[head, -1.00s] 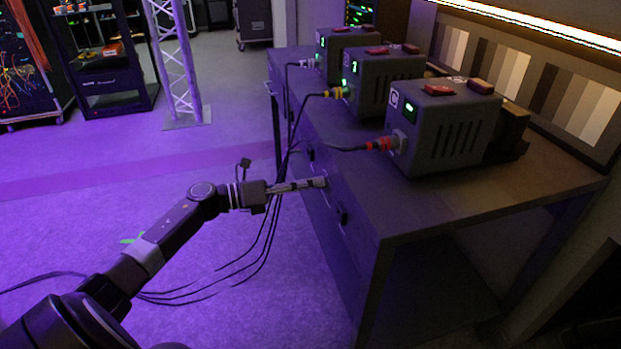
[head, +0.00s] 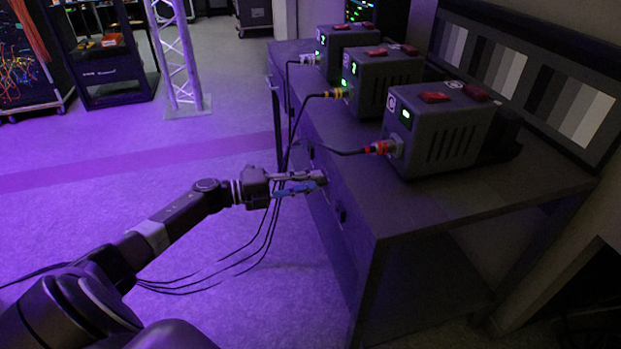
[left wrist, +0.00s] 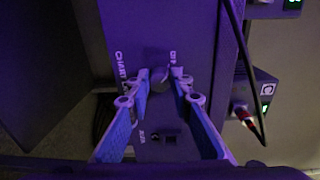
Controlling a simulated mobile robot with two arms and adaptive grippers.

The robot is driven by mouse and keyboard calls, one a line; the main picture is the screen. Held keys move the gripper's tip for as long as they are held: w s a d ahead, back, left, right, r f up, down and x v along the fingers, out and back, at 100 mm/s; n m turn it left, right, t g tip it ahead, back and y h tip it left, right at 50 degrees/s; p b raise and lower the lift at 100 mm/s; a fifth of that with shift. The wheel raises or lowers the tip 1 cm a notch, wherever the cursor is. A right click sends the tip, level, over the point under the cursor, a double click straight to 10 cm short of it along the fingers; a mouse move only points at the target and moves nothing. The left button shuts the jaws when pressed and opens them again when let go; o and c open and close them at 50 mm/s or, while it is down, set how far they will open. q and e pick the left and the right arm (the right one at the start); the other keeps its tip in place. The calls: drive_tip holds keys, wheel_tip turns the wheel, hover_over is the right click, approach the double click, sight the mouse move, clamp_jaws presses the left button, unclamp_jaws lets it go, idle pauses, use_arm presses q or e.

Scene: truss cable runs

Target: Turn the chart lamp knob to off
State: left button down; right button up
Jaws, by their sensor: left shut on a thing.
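The chart lamp knob (left wrist: 159,79) is a small dark knob on the desk's side panel, beside white lettering that reads "CHART". My left gripper (left wrist: 160,73) has a finger on each side of it and is shut on it. In the head view my left gripper (head: 322,178) reaches the front panel of the desk (head: 365,205), where its tips hide the knob. The grey-striped chart (head: 530,75) stands at the back of the desk, and no lamp strip glows above it. My right gripper is not in view.
Three grey boxes with red buttons stand on the desk; the nearest (head: 440,135) is marked C. Their cables (head: 325,95) hang over the desk's front edge, close to my left gripper. A lattice truss (head: 180,60) stands on open floor at the left.

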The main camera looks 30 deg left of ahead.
use_arm(q)
drive_tip(key=shift+n, duration=0.7)
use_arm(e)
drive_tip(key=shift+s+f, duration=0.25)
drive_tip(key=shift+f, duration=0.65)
use_arm(q)
drive_tip(key=c, duration=1.7)
unclamp_jaws()
drive_tip(key=v, duration=1.2)
